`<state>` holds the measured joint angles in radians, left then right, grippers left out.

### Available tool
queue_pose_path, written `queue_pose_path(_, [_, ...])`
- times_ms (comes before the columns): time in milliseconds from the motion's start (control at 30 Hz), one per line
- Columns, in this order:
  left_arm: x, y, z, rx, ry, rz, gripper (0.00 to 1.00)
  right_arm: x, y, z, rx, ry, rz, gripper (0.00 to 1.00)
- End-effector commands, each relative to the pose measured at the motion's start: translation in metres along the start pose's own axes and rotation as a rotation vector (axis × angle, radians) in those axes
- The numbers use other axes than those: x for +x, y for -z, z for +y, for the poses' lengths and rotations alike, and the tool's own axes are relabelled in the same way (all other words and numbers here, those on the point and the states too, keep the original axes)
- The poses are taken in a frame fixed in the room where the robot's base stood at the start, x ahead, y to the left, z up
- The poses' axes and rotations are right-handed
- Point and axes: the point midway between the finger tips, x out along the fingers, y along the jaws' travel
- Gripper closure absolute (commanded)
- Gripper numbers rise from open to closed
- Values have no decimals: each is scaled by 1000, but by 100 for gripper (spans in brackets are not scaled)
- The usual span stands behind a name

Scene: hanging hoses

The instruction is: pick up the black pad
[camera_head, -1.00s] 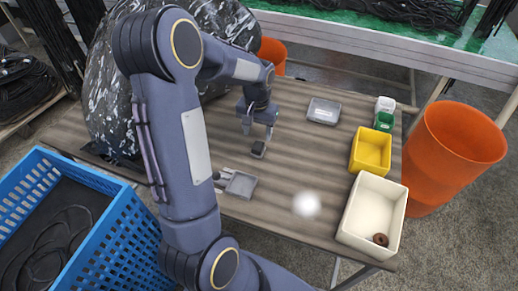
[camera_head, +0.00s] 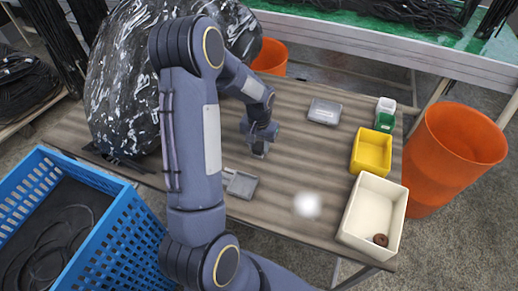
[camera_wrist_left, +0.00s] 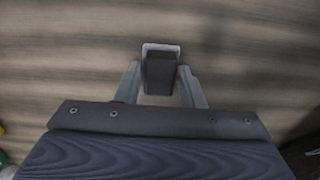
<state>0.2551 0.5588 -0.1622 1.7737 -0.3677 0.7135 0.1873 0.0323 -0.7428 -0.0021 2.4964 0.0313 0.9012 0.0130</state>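The black pad (camera_wrist_left: 160,72) lies on the wooden table and shows between the fingers of my left gripper (camera_wrist_left: 160,84) in the left wrist view. A pale grey edge shows at its far end. The fingers stand on either side of the pad, and they look open with little gap to it. In the head view my left gripper (camera_head: 259,152) points down at the table over the pad, which it mostly hides. My right gripper is not in view.
A grey tray (camera_head: 242,185) lies nearer on the table (camera_head: 285,165), and a grey box (camera_head: 324,111) lies farther back. A large dark speckled bundle (camera_head: 125,85) stands at left.

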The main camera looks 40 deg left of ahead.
Motion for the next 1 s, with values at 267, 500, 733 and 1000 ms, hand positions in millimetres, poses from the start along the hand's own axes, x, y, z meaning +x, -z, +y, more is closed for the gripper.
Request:
queue_pose_path(267, [0,0,0,0,0,0,94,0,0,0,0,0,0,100])
queue_pose_path(500, [-3,0,0,0,0,2,94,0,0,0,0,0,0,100])
queue_pose_path(733, [-26,1,0,0,-1,5,94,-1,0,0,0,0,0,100])
queue_pose_path(1000, [-76,-9,38,6,-2,6,94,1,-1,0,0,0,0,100])
